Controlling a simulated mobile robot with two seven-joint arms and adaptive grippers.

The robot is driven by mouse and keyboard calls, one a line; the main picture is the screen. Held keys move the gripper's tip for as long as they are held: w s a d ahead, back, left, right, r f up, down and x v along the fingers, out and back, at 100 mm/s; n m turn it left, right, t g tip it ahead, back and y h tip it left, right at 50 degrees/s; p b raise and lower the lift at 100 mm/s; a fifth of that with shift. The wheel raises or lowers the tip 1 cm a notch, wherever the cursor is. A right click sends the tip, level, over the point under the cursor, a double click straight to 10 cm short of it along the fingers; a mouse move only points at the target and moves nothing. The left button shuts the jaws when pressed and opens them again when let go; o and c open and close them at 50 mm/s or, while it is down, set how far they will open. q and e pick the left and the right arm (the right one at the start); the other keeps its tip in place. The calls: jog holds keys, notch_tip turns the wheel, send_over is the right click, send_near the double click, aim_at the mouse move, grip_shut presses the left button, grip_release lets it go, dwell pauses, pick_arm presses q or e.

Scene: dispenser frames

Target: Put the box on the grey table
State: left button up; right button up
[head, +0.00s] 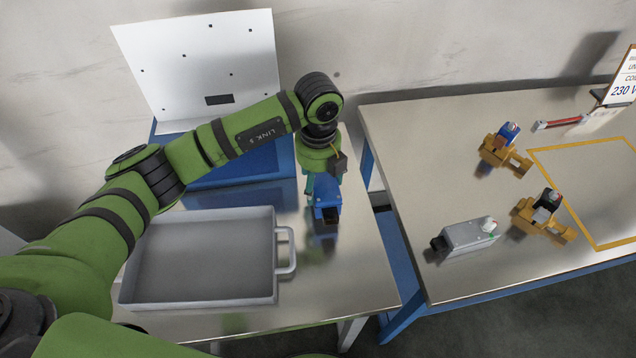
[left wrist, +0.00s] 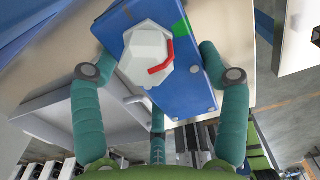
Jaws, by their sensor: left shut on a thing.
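My left gripper (head: 322,186) points down over the right part of the left metal-topped table (head: 345,285), beside the grey tray. It is shut on a blue box (head: 326,207). In the left wrist view the blue box (left wrist: 192,92) sits between the teal fingers of the left gripper (left wrist: 158,62). That face carries a white faceted knob with a red bar, and a green patch lies near one edge. A dark reflection shows on the tabletop below the box; I cannot tell how large the gap is. My right gripper is not in view.
An empty grey tray (head: 200,296) with a side handle fills the left table's front. A white panel (head: 203,70) stands behind. Across a gap, the right metal table (head: 415,150) holds a grey box (head: 466,238), yellow fixtures (head: 543,216) and a yellow outlined area.

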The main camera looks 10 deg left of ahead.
aim_at(319, 189)
pick_arm(q)
notch_tip(319, 189, down, 3)
jog(key=shift+f+p, duration=0.2)
jog(key=shift+p, duration=0.6)
jog(key=shift+f, duration=0.2)
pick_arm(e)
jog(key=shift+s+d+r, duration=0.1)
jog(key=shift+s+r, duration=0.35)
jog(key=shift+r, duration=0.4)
pick_arm(q)
jog(key=shift+f, duration=0.1)
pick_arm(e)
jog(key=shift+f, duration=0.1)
pick_arm(q)
jog(key=o, duration=1.4)
jog(key=shift+o, duration=0.2)
